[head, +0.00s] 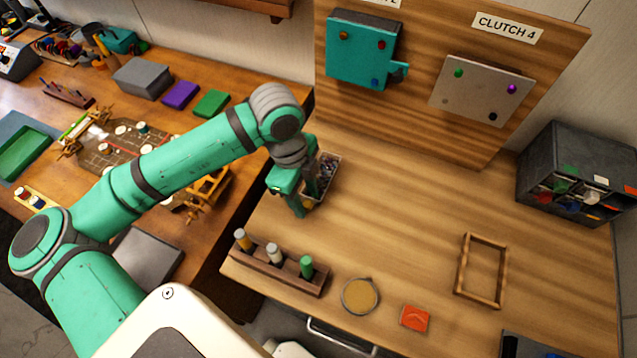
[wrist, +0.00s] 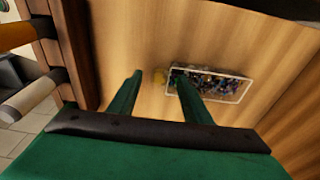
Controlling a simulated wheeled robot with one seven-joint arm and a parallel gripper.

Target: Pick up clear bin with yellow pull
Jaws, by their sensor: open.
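The clear bin (head: 326,172) stands on the wooden table, filled with small dark and coloured parts. In the head view my gripper partly hides its near end. In the wrist view the bin (wrist: 236,86) is a long box with a pale rim, right of centre. Its yellow pull (wrist: 159,77) sticks out at its left end, between my fingertips in the picture. My gripper (wrist: 159,75) is open and empty, one finger left of the pull and one overlapping the bin's left part. In the head view my gripper (head: 303,208) is at the bin's near side. I cannot tell whether it touches the bin.
A wooden rack (head: 281,263) with several markers stands near the table's front left edge. An upright board (head: 440,50) stands behind. The table's middle right is clear.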

